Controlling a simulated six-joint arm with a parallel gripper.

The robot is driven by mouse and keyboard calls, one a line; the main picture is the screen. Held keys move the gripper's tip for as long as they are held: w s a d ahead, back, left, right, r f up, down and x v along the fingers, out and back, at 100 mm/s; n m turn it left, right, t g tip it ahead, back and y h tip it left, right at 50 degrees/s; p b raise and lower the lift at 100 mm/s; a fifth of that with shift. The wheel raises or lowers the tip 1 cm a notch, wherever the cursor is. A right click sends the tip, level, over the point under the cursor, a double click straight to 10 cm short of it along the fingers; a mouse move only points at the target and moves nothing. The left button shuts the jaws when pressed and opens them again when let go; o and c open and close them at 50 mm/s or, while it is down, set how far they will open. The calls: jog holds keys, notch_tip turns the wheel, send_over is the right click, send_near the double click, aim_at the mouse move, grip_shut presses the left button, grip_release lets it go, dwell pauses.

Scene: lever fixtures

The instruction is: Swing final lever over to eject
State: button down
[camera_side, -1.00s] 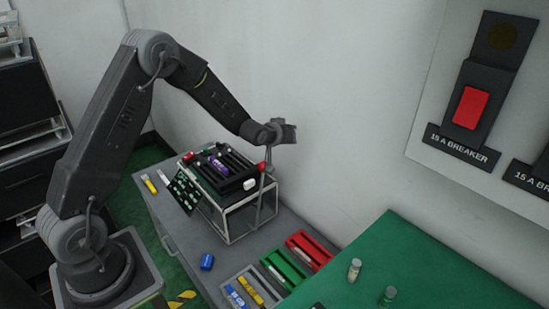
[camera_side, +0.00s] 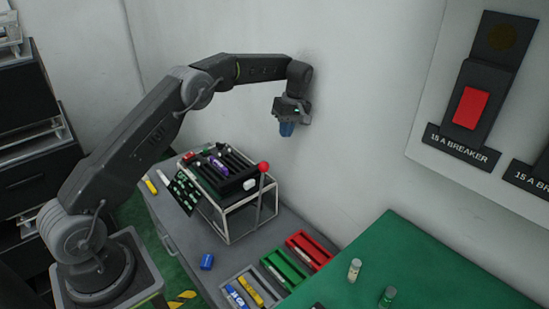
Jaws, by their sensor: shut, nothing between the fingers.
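The lever with a red ball knob (camera_side: 263,167) stands upright at the right end of the wire-framed fixture (camera_side: 228,207), its grey rod running down the frame's side. The fixture's black slotted top holds a purple cylinder (camera_side: 218,162) and a white piece (camera_side: 250,184) near the lever. A green-dotted panel (camera_side: 184,191) leans at its left. My gripper (camera_side: 287,130) is shut and empty, pointing down well above and slightly right of the red knob, apart from it. Its blue fingers show below the dark wrist.
A blue cylinder (camera_side: 206,261) lies on the grey bench. Green (camera_side: 285,270) and red (camera_side: 309,251) trays and a grey tray (camera_side: 226,285) sit at the front. A green table (camera_side: 430,270) with two small vials is at right. The wall is close behind my gripper.

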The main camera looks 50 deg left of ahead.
aim_at(266, 163)
jog(key=s+f+n+g, duration=0.1)
jog(key=s+f, duration=0.3)
jog(key=f, duration=0.4)
jog(key=shift+a+f, duration=0.25)
jog(key=shift+s, duration=0.15)
dwell(0.3)
jog(key=shift+s+r+t, duration=0.2)
jog(key=shift+s, duration=0.5)
jog(key=shift+s+r+t, duration=0.15)
jog(key=shift+s+t, duration=0.05)
jog(key=shift+s, duration=0.45)
jog(key=s+t, duration=0.1)
jog(key=s, duration=0.7)
jog(key=shift+s+t, duration=0.2)
jog(key=shift+t, duration=0.1)
jog(key=shift+r, duration=0.1)
